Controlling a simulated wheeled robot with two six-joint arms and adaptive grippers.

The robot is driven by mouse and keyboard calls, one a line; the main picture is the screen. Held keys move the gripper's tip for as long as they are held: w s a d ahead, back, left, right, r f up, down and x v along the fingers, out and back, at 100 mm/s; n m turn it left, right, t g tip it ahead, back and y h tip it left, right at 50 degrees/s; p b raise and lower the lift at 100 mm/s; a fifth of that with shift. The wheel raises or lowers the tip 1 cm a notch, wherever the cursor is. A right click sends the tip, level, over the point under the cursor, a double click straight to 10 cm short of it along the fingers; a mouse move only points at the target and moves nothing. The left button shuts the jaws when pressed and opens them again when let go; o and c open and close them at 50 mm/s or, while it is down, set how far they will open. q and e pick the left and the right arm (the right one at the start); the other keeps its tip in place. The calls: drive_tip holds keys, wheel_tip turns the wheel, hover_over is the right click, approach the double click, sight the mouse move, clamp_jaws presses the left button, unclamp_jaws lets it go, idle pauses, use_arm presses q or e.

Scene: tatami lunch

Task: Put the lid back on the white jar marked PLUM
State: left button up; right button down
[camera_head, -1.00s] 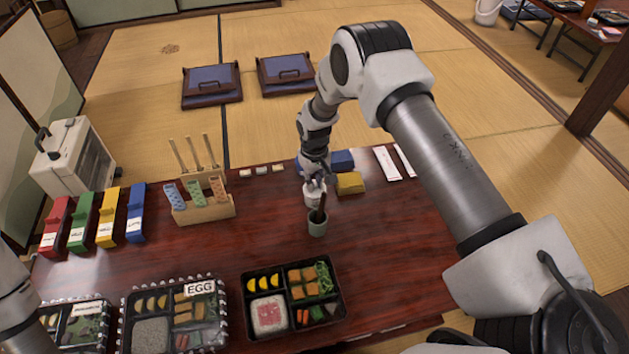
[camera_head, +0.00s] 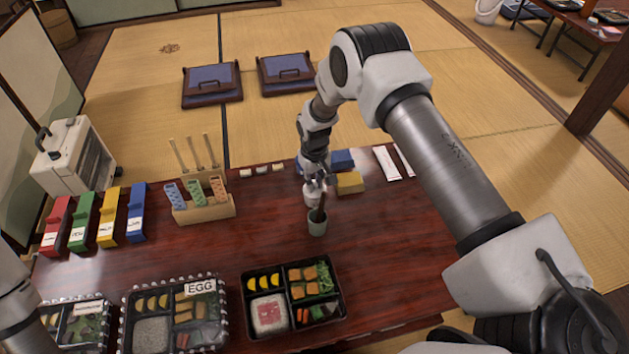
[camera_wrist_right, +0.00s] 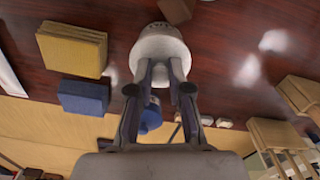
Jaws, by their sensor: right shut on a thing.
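In the right wrist view the fingers of my right gripper (camera_wrist_right: 168,72) are shut on a white, rounded lid (camera_wrist_right: 160,46) at the jar's mouth. Small dark lettering shows at the upper edge of the white shape. Lid and jar blend together, so I cannot tell whether the lid is fully seated. Only part of my left arm shows at the lower left; its gripper is out of view.
A yellow block (camera_head: 350,182) and a blue block (camera_head: 342,160) lie close behind. A wooden rack (camera_head: 205,208) stands to the left. The table right of the cup is clear.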

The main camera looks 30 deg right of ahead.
idle(0.7)
drive_tip(key=shift+f, duration=0.1)
drive_tip(key=c, duration=0.5)
unclamp_jaws()
drive_tip(key=shift+r+p, duration=3)
drive_tip(key=shift+r, duration=0.55)
clamp_jaws()
drive_tip(key=shift+f, duration=0.15)
